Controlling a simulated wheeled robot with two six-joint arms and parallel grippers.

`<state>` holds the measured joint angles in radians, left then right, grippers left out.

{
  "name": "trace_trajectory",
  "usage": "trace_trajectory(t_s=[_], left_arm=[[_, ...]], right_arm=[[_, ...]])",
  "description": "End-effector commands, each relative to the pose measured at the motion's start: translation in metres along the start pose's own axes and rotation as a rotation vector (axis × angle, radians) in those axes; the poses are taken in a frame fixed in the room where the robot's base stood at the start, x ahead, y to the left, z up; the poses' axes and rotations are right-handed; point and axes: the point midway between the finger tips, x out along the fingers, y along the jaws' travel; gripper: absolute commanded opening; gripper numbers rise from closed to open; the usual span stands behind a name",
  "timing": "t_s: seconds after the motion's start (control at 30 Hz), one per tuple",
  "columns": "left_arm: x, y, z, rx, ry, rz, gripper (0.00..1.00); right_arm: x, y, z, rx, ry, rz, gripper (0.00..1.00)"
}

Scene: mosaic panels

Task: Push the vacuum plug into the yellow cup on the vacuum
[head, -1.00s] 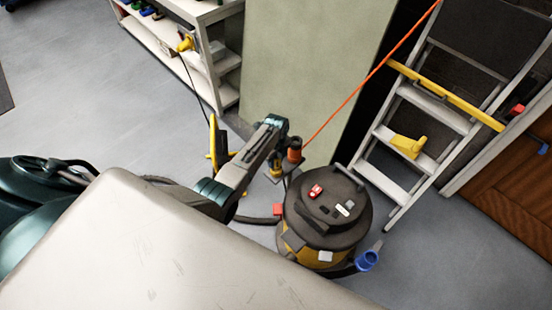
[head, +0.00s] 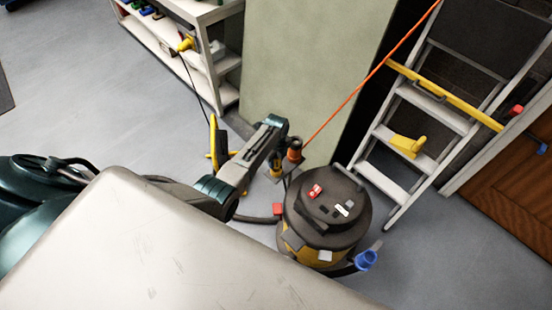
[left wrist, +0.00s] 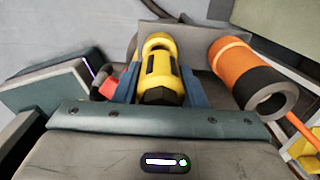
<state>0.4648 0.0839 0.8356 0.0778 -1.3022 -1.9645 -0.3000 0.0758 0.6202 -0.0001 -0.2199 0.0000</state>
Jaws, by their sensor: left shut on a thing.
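My left gripper (left wrist: 160,88) has blue fingers on both sides of a yellow plug-like piece with black slots and a dark end (left wrist: 160,68), and is shut on it. In the head view my left gripper (head: 276,165) is beside the vacuum (head: 325,212), at its upper left, with the yellow piece small below the arm. The vacuum is a round dark drum with a yellow band. A blue cup-like piece (head: 366,260) sits at its lower right. I cannot make out a yellow cup on it. My right gripper is not in view.
An orange and black connector (head: 294,150) on a taut orange cord stands close to the right of my left gripper; it also shows in the left wrist view (left wrist: 240,70). A ladder (head: 430,115) leans at the right. A white shelf (head: 190,50) stands at the upper left.

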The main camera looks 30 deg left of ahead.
Motion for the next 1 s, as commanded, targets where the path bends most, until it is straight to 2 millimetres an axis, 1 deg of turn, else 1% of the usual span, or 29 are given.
trace_trajectory(t_s=[0.6, 1.0], left_arm=[[0.013, 0.000, 0.000, 0.000, 0.000, 0.000, 0.01], [0.023, 0.000, 0.000, 0.000, 0.000, 0.000, 0.01]], right_arm=[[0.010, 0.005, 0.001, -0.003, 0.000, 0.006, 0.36], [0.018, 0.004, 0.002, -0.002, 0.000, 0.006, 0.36]])
